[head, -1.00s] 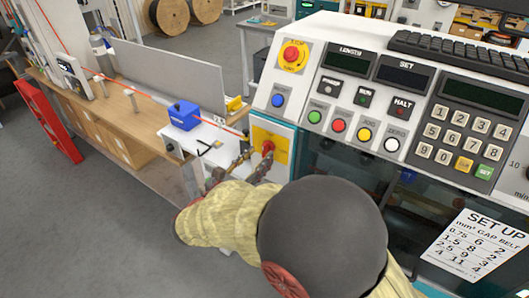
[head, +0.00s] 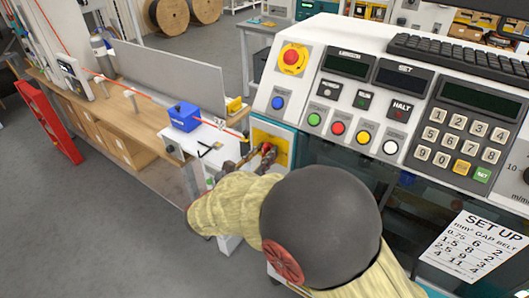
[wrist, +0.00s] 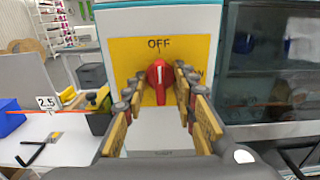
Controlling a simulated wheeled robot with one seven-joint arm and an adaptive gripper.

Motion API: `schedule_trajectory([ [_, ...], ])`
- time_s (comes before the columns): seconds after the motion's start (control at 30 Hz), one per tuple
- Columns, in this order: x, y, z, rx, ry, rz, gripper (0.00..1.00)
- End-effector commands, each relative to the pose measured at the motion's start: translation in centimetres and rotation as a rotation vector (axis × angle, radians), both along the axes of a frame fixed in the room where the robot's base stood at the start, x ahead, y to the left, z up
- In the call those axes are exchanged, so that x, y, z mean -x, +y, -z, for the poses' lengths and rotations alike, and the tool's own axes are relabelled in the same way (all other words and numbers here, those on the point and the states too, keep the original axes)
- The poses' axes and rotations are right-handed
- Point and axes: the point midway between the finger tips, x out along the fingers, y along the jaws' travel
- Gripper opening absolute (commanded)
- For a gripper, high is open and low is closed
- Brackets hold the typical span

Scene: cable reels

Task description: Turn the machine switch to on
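The machine switch is a red knob (wrist: 159,82) on a yellow plate (wrist: 196,48) on the machine's front. In the wrist view it stands upright, in line with the OFF label above it. A second label to the right is partly hidden by a finger; only an N shows. My gripper (wrist: 158,84) is open, with one finger on each side of the knob. Narrow gaps seem to show between fingers and knob; I cannot tell if either touches. In the head view my gripper (head: 262,158) is at the red knob (head: 266,148), partly covering the plate.
Above the switch is the control panel with a red emergency button (head: 291,58), coloured buttons and a keypad (head: 462,135). Left is a wooden workbench (head: 140,105) with a blue box (head: 184,116). A dark window (wrist: 270,80) is right of the plate.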

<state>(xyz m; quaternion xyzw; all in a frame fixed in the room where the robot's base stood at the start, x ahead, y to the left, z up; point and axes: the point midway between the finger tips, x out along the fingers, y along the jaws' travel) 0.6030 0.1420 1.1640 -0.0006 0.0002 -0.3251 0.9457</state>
Motion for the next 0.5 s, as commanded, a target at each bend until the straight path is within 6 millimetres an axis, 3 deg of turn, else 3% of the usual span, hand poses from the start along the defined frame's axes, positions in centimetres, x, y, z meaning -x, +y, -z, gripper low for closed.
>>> schedule_trajectory([
  [0.2,0.01,-0.01,0.01,0.0,0.0,0.0,0.13],
  [0.5,0.0,0.0,0.2,-0.053,-0.041,0.0,0.13],
])
